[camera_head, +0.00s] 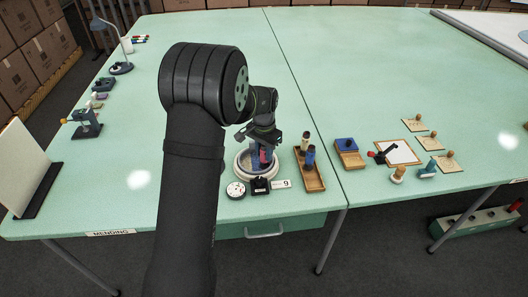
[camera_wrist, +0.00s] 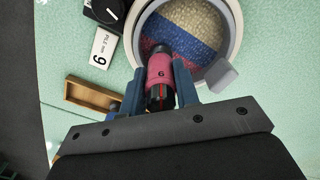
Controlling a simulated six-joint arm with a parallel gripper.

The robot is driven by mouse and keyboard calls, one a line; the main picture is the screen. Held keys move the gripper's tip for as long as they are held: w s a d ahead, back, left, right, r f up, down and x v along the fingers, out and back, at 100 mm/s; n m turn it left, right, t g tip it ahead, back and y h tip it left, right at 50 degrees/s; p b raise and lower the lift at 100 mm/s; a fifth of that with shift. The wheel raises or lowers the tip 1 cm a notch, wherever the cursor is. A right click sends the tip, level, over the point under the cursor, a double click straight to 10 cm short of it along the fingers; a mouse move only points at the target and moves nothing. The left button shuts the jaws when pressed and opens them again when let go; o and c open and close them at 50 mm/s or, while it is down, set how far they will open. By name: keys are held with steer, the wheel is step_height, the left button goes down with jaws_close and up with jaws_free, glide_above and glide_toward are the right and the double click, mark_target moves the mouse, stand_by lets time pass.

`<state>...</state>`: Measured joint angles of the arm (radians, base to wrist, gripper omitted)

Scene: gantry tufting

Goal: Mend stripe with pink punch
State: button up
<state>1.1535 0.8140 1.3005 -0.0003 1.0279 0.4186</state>
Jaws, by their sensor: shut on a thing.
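My gripper (camera_wrist: 159,90) is shut on the pink punch (camera_wrist: 158,70), with its blue fingers on either side. In the wrist view the punch's far end is over the round hoop (camera_wrist: 233,77). In the head view my gripper (camera_head: 262,152) is above the hoop (camera_head: 243,174), and the pink punch (camera_head: 264,156) shows only in part.
A black dial block (camera_head: 261,186) and a card marked 9 (camera_head: 281,184) sit in front of the hoop. A wooden tray (camera_head: 315,184) with other punches (camera_head: 309,157) stands close at right. A white round gauge (camera_head: 236,190) is at front left. The table's left middle is mostly clear.

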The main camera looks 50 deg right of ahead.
steer(key=shift+r, duration=3.45)
steer(key=w+a+f+n, duration=0.2)
steer(key=w+a+n, duration=0.3)
steer(key=w+a, duration=0.9)
steer(key=w+a+f+n, duration=0.1)
steer(key=w+a+n, duration=0.2)
steer(key=a, duration=0.8)
steer(key=w+a+f+n, duration=0.2)
steer(key=w+a, duration=0.5)
steer(key=a, duration=0.4)
steer(key=w+a+f+n, duration=0.1)
steer(key=w+a+n, duration=0.3)
steer(key=a, duration=0.7)
steer(key=shift+w+f+n, duration=0.3)
steer(key=shift+w+n, duration=0.1)
steer(key=shift+w, duration=0.45)
steer(key=s+a+f+n, duration=0.1)
steer(key=a+n, duration=0.3)
steer(key=a, duration=0.9)
steer(key=s+d+f, duration=0.4)
steer(key=f, duration=0.4)
steer(key=shift+s+f+m, duration=0.15)
steer(key=shift+s+m, duration=0.25)
